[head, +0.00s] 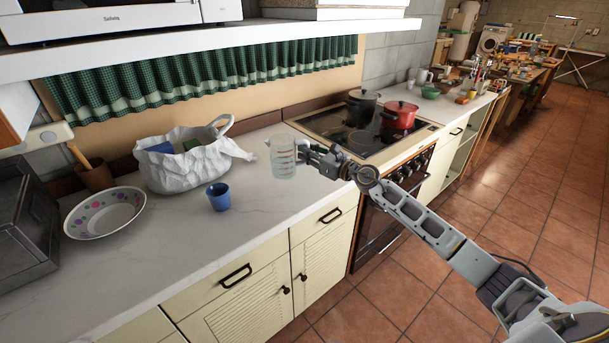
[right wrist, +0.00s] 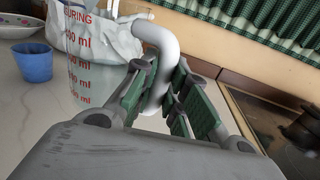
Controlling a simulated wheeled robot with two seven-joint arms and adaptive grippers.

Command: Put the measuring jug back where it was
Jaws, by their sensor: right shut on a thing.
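The clear measuring jug (head: 284,160) with red markings is over the white counter, between the white bag and the stove in the head view. It looks upright. My right gripper (head: 303,158) is shut on the jug's handle, on the side toward the stove. In the right wrist view the jug (right wrist: 90,75) fills the upper left, and the green-padded fingers (right wrist: 158,92) close around its white handle. I cannot tell whether the jug's base touches the counter. My left gripper is not in view.
A blue cup (head: 219,197), a white bag (head: 183,163) and a patterned bowl (head: 104,212) stand left of the jug. The stove (head: 345,128) with a black pot (head: 362,106) and a red pot (head: 399,115) is to the right. The counter (head: 255,222) in front is clear.

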